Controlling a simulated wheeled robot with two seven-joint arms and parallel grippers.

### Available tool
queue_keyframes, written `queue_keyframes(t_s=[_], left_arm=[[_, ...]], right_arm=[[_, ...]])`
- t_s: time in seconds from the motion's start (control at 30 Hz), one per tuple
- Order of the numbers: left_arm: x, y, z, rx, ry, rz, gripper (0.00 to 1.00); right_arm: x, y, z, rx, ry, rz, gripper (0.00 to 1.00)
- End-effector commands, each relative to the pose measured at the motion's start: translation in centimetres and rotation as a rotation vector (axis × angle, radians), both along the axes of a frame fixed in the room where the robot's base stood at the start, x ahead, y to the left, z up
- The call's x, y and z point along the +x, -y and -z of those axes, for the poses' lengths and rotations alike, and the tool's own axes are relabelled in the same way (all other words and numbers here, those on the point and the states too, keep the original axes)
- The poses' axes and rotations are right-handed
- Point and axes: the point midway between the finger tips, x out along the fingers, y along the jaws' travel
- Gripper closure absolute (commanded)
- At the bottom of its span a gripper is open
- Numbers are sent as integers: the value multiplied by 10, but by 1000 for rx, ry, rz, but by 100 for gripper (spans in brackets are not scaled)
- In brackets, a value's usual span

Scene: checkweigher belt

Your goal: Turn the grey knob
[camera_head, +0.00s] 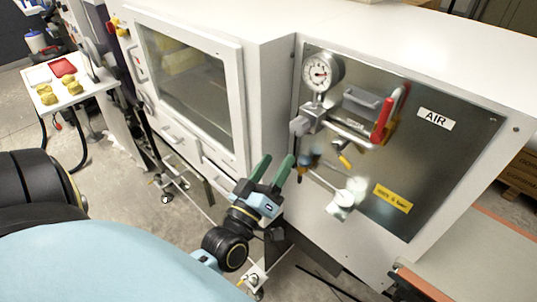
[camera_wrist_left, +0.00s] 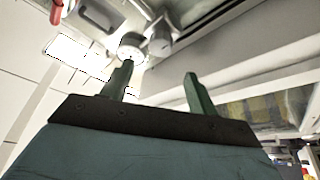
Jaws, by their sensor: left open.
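A grey knob (camera_head: 299,126) sits at the left end of the air fittings on the steel panel, below a round white dial gauge (camera_head: 321,71). My left gripper (camera_head: 274,162) is below and slightly left of the knob, with its two green fingers spread and pointing up. It is apart from the knob and holds nothing. In the left wrist view, the open fingers (camera_wrist_left: 158,76) stand below a grey round part (camera_wrist_left: 160,40) and a pale round part; I cannot tell for certain which is the knob. My right gripper is not in view.
The steel panel (camera_head: 447,165) carries a red handle (camera_head: 383,122), a grey handle (camera_head: 362,103), small yellow levers and an AIR label. A pale fitting (camera_head: 346,197) hangs lower right of the gripper. The white cabinet's windowed door (camera_head: 187,77) is left.

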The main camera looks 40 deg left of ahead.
Motion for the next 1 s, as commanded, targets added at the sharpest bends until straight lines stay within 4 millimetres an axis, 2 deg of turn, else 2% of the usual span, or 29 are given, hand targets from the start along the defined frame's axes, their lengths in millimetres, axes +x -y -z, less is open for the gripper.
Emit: queue_keyframes(t_s=[0.1,0.23,0.83,0.93,1.0], left_arm=[[-14,2,6,1,-2,1,41],[-22,3,8,1,0,0,41],[-23,4,8,1,-1,0,41],[-20,6,23,8,-31,7,41],[-17,10,50,23,-89,18,41]], right_arm=[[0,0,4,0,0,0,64],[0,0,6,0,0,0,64],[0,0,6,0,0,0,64],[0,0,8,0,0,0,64],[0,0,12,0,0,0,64]])
